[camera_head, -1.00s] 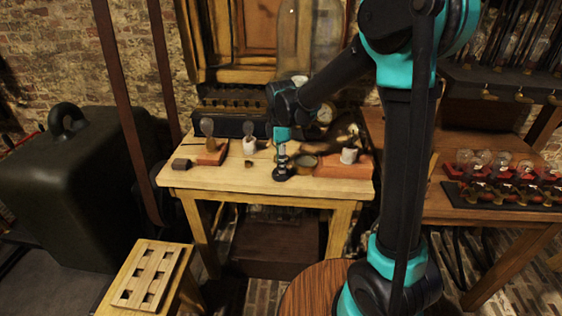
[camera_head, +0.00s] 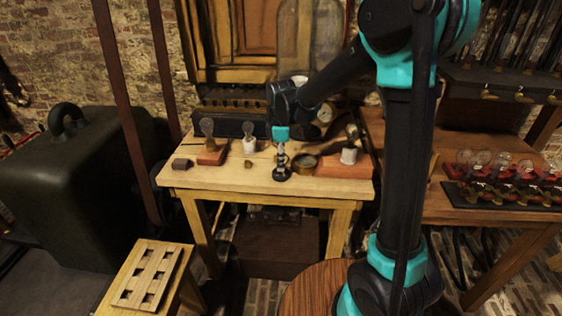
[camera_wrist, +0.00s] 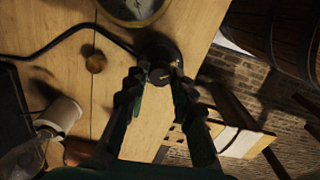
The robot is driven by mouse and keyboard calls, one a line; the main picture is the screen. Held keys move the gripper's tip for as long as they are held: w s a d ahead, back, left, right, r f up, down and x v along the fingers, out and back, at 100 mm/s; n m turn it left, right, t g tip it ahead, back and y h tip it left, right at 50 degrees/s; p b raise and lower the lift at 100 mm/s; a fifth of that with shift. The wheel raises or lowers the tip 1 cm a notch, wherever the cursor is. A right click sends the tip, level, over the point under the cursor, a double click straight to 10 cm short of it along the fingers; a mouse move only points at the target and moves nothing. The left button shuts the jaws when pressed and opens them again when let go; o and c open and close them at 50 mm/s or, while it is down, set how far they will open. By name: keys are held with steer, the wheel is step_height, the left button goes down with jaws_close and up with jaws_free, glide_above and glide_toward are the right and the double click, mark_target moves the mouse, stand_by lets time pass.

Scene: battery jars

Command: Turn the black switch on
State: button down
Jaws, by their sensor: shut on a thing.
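The black switch (camera_head: 282,174) stands near the front edge of the wooden table, at its middle. In the wrist view its round dark base (camera_wrist: 153,48) shows beyond my fingertips. My gripper (camera_head: 282,152) points down onto the switch from above. In the wrist view my gripper (camera_wrist: 160,77) has its two fingers closed together on the switch's upper part. The fingers hide some of the switch, so I cannot tell its exact position.
A round brass gauge (camera_head: 304,162) sits close to the right of the switch. A black cable (camera_wrist: 62,38) lies on the tabletop.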

steer(key=m, duration=1.2)
steer(key=shift+m, duration=2.1)
steer(key=c, duration=1.3)
jaws_free()
steer(key=shift+o, duration=0.2)
steer(key=shift+r, duration=0.1)
step_height(320, 180, up, 12)
